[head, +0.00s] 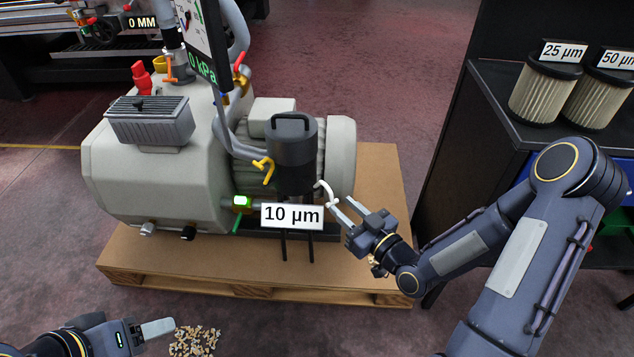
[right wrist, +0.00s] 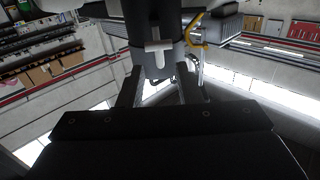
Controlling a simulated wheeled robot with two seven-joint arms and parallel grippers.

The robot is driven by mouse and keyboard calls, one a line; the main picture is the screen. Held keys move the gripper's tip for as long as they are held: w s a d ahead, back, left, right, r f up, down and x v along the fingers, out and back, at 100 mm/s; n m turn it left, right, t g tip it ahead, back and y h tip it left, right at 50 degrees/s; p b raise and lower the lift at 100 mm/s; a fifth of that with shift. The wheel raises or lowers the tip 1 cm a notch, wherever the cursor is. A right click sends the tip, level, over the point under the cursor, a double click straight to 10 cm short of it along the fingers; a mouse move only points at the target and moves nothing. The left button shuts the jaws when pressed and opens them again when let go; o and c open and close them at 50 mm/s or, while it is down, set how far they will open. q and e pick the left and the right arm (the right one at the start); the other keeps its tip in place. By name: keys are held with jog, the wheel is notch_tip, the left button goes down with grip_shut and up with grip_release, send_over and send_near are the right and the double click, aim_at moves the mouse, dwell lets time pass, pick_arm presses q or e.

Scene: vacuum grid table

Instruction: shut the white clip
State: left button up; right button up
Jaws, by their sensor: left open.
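The white clip (head: 327,192) sticks out from the right side of the dark filter canister (head: 292,160) on the pump, above the "10 µm" label. In the right wrist view the clip (right wrist: 158,52) looks like a pale T against the dark canister, ahead of the fingers. My right gripper (head: 346,207) is just below and right of the clip. Its two fingers (right wrist: 159,88) are apart with nothing between them, and I see no clear contact with the clip. My left gripper (head: 165,328) is low at the left, away from the pump, and open.
The pump (head: 160,190) stands on a wooden pallet (head: 260,272). A yellow lever (head: 265,168) is left of the canister. A pile of chips (head: 195,341) lies near my left gripper. Spare filters (head: 543,90) stand on a dark cabinet at the right.

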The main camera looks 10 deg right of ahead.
aim_at(332, 198)
jog(key=x, duration=0.7)
jog(key=shift+w+b, duration=0.2)
jog(key=shift+b, duration=0.2)
jog(key=shift+a, duration=0.15)
grip_shut()
